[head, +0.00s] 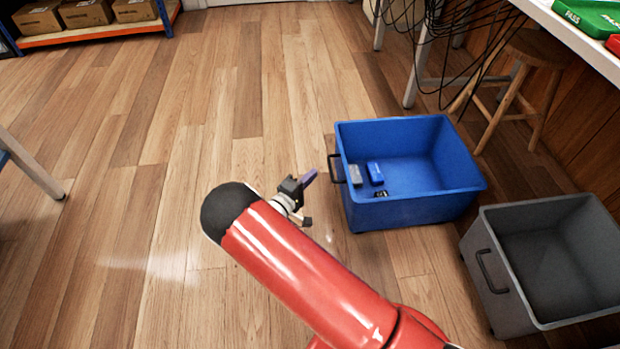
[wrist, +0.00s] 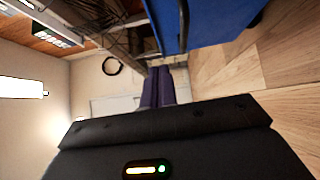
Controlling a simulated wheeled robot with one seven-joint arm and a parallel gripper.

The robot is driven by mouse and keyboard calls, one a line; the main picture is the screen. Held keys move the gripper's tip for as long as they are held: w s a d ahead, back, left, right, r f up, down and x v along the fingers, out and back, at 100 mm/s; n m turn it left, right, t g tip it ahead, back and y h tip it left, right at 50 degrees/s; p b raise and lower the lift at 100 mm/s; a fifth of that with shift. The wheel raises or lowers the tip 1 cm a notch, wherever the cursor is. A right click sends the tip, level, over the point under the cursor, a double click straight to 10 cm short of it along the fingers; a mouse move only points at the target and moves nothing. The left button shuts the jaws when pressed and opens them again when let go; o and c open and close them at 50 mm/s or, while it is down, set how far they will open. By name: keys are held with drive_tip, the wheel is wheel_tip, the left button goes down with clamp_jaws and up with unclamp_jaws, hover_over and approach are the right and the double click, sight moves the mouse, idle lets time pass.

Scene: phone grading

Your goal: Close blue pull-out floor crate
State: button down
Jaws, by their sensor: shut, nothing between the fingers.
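The blue floor crate (head: 405,210) stands pulled out on the wood floor, right of centre in the head view. It holds a few small items, among them a blue box (head: 375,172) and a grey one (head: 355,175). Its dark handle (head: 337,169) is on its left side. My gripper (head: 311,175) is just left of that handle, its purple fingers shut and empty; whether they touch the handle I cannot tell. In the wrist view the shut fingers (wrist: 158,86) show beside the blue crate wall (wrist: 215,20).
A grey crate (head: 490,235) with a handle stands at the lower right. A wooden stool (head: 535,50) and a table (head: 560,30) with hanging cables are behind the blue crate. A shelf with cardboard boxes (head: 85,12) is at the far left.

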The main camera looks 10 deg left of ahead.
sight(343, 155)
drive_tip(key=w+d, duration=0.6)
drive_tip(key=shift+w+r, duration=0.1)
drive_tip(key=shift+w, duration=0.05)
drive_tip(key=shift+w+d, duration=0.15)
drive_tip(key=shift+d, duration=0.15)
drive_tip(key=shift+d, duration=0.1)
